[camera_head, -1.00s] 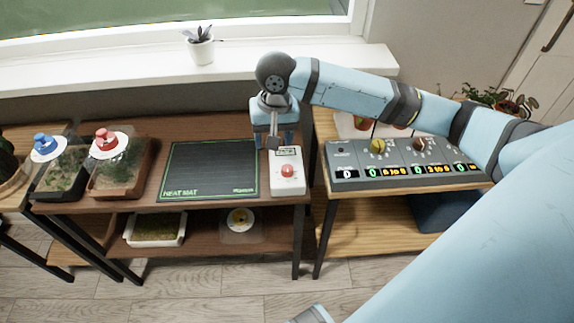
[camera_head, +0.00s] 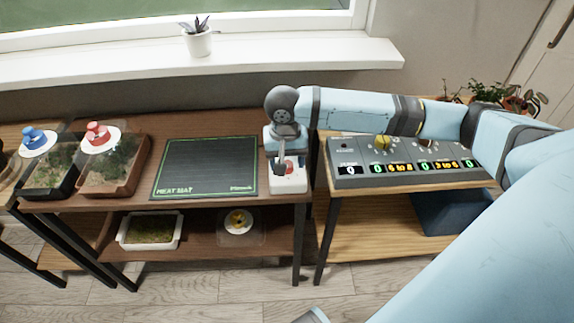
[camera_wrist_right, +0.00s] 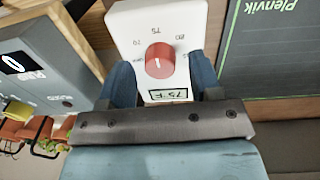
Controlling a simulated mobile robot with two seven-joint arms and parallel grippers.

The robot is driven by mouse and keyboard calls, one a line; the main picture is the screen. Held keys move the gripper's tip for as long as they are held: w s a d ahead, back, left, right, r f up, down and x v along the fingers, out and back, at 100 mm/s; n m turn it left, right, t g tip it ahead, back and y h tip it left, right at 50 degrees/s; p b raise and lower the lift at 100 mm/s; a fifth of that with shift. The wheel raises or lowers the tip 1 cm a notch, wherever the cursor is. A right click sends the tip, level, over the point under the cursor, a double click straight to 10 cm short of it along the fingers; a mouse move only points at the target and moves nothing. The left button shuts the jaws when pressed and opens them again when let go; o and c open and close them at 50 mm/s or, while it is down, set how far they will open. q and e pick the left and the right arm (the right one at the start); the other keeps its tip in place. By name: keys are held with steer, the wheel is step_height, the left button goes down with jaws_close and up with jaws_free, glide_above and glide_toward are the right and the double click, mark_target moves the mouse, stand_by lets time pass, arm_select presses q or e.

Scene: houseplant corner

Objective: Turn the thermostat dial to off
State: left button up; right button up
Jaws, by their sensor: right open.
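The thermostat (camera_head: 289,187) is a white box at the right end of the dark wooden shelf, beside the heat mat. In the right wrist view the thermostat (camera_wrist_right: 126,20) shows a red dial (camera_wrist_right: 159,60) with a short white mark, printed numbers around it and a small display reading 75°F. My right gripper (camera_wrist_right: 163,72) is open, with its blue fingers on either side of the dial, apart from it. In the head view my right gripper (camera_head: 285,160) hangs over the thermostat and partly hides it. My left gripper is not in view.
The black heat mat (camera_head: 205,168) lies left of the thermostat. A grey control box (camera_head: 350,182) with knobs and lit displays stands close on the right. Two terrariums, one with a red-knobbed lid (camera_head: 97,133), stand further left. A potted plant (camera_head: 198,42) is on the sill.

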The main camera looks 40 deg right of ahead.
steer(key=shift+f, duration=0.5)
